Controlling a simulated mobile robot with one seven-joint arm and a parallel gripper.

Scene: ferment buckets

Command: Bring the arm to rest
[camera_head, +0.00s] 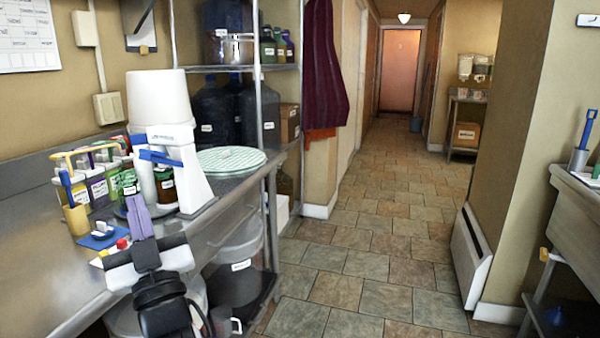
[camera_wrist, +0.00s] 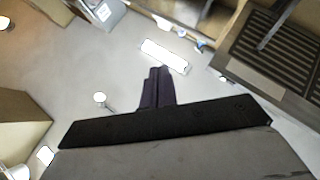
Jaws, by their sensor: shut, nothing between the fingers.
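My gripper (camera_head: 138,206) shows at the lower left of the head view, with its purple fingers together and pointing up. It stands in front of the metal counter (camera_head: 30,285) and the white stand with a blue lever (camera_head: 182,160). Whether it touches them cannot be told. In the wrist view the gripper (camera_wrist: 157,72) is shut and empty, its dark fingers side by side against a pale, tilted background that looks like the ceiling (camera_wrist: 90,65).
A grey bucket (camera_head: 238,275) stands below. The tiled floor (camera_head: 385,230) is open. A second counter (camera_head: 575,215) stands at right.

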